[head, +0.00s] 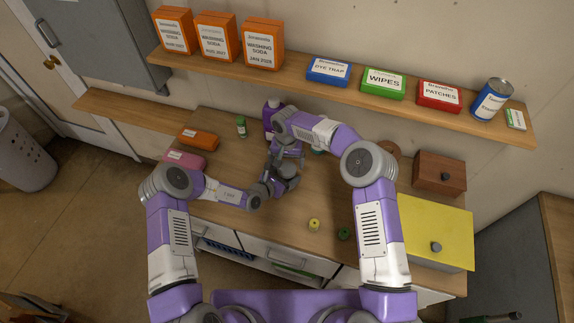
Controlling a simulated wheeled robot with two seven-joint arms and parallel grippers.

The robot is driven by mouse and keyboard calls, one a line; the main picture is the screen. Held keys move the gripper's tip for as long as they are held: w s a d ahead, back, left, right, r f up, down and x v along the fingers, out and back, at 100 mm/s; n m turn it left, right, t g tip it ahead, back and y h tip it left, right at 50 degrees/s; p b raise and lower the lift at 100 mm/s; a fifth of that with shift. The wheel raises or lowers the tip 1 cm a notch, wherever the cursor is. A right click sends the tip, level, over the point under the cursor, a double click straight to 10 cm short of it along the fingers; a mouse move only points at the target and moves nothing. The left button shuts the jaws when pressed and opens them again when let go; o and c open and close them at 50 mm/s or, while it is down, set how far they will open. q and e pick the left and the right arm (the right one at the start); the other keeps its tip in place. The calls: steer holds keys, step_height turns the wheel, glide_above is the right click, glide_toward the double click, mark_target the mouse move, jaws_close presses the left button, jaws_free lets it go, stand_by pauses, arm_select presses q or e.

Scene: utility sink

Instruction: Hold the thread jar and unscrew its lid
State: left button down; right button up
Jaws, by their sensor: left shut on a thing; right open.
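My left gripper (268,188) is shut over the middle of the wooden counter. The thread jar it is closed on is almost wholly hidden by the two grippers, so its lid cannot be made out. My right gripper (286,170) is open and comes down from above, close over the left gripper. I cannot tell whether it touches the lid.
A yellow spool (313,224) and a green spool (344,234) lie near the counter's front. A purple bottle (270,110), a small green jar (241,127), an orange box (199,139) and a pink box (185,160) stand behind. A yellow box (436,232) is right.

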steer(key=shift+r, duration=0.85)
step_height(320, 180, up, 3)
steer(key=m, duration=0.5)
steer(key=shift+f, duration=0.1)
steer(key=shift+m, duration=0.8)
steer(key=shift+f, duration=3.7)
steer(key=c, duration=1.2)
steer(key=n, duration=0.6)
steer(key=shift+n, duration=0.4)
